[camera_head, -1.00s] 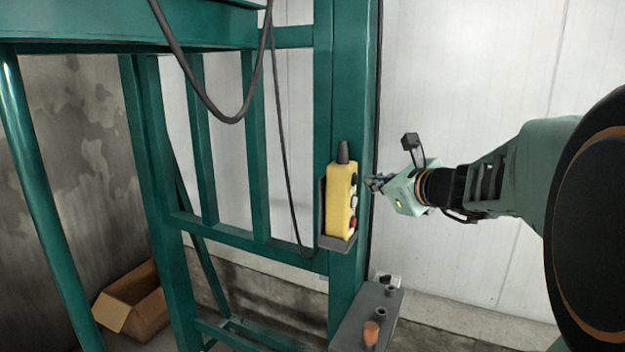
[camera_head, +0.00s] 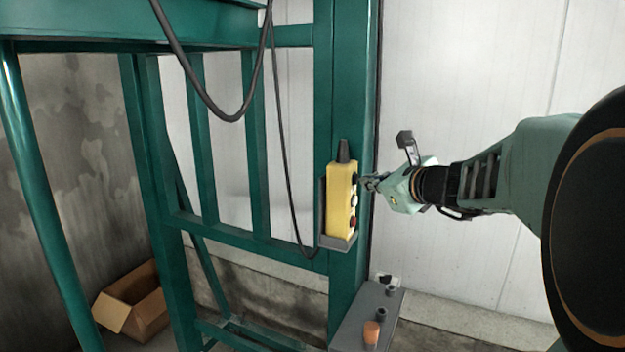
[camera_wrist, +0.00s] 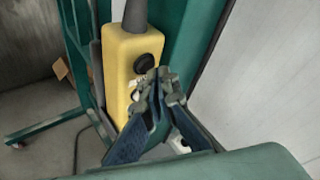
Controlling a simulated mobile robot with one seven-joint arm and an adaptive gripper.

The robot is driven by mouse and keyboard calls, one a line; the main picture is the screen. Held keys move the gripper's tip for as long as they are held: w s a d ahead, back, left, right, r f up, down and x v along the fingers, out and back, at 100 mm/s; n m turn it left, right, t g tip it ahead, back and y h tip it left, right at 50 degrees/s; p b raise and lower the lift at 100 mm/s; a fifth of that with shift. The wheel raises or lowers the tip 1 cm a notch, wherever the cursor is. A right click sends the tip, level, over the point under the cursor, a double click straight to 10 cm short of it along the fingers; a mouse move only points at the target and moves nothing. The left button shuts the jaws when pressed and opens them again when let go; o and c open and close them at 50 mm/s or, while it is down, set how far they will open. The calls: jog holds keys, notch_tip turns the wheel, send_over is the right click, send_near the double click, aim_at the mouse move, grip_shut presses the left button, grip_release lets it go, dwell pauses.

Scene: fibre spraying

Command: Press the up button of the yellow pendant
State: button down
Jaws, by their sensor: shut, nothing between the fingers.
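The yellow pendant (camera_head: 341,200) hangs upright in a grey holder (camera_head: 337,243) on the green post. Its buttons face right, toward my gripper (camera_head: 366,182). In the wrist view the pendant (camera_wrist: 118,72) shows a black round button (camera_wrist: 148,66) near its top and a white mark (camera_wrist: 134,88) below it. My gripper (camera_wrist: 150,85) is shut and empty, its fingertips just below and right of the black button. I cannot tell whether the tips touch the pendant. The lower buttons are hidden behind the fingers in the wrist view. A red button (camera_head: 353,222) shows low on the pendant in the head view.
The green post (camera_head: 350,90) and frame stand behind and left of the pendant. A black cable (camera_head: 284,150) hangs left of it. A grey box (camera_head: 366,318) with an orange knob (camera_head: 371,333) is below. A cardboard box (camera_head: 135,305) lies at lower left. White wall is on the right.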

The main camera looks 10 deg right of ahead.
jog(key=shift+w+a, duration=0.3)
jog(key=shift+a, duration=0.2)
dwell(1.2)
jog(key=shift+s+d, duration=0.55)
jog(key=shift+d, duration=0.3)
jog(key=shift+s+d, duration=0.75)
jog(key=shift+d, duration=0.3)
jog(key=shift+s+d, duration=0.7)
jog(key=shift+d, duration=0.35)
